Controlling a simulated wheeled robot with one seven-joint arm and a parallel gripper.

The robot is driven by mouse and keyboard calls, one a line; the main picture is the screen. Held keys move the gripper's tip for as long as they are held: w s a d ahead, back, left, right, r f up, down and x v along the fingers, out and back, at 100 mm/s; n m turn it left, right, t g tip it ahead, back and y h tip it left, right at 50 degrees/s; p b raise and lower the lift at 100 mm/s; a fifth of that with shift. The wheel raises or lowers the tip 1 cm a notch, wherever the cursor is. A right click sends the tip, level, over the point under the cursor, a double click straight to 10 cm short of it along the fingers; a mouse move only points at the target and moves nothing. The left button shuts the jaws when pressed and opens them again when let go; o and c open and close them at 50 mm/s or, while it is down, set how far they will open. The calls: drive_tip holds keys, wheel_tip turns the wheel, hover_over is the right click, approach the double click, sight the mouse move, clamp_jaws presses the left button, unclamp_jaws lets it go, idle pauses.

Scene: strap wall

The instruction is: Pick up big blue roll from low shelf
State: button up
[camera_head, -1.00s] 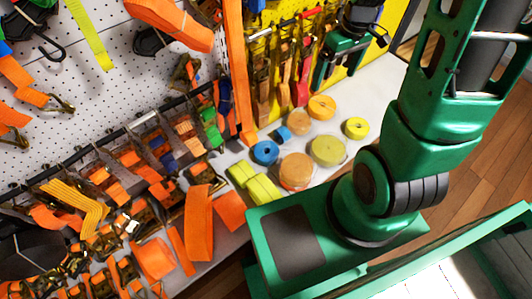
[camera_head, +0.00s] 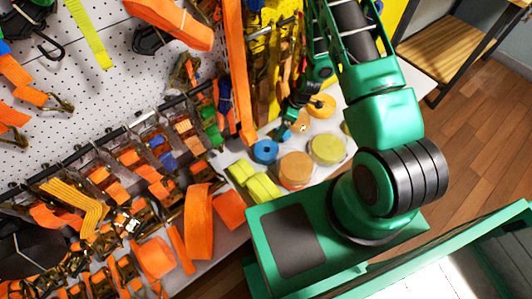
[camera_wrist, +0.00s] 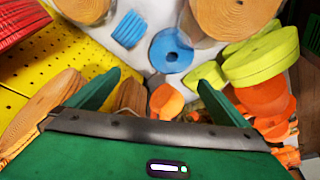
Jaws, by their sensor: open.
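The big blue roll (camera_head: 265,151) lies flat on the low white shelf (camera_head: 228,161), its round hole facing up. It also shows in the wrist view (camera_wrist: 171,50), beyond and between my two green fingertips. My gripper (camera_wrist: 158,82) is open, with nothing between its fingers. In the head view my gripper (camera_head: 287,122) hangs over the shelf, above and to the right of the big blue roll, apart from it. A smaller ribbed blue roll (camera_wrist: 130,28) lies left of the big one in the wrist view; in the head view my gripper mostly hides it.
Orange-tan rolls (camera_head: 296,168) and a yellow roll (camera_head: 327,149) stand right of the blue roll. Yellow-green rolls (camera_head: 262,187) lie in front. Orange straps (camera_head: 238,90) hang close behind. The yellow wall panel (camera_wrist: 85,50) is near my gripper's left side in the wrist view.

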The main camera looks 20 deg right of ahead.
drive_tip(key=n, duration=0.1)
approach(266, 150)
drive_tip(key=shift+y, duration=0.3)
drive_tip(key=x, duration=0.5)
drive_tip(key=s+x, duration=0.1)
drive_tip(key=x, duration=0.1)
drive_tip(key=shift+a+f, duration=0.3)
drive_tip(key=shift+a, duration=0.15)
drive_tip(key=c, duration=1)
drive_tip(key=shift+r, duration=0.1)
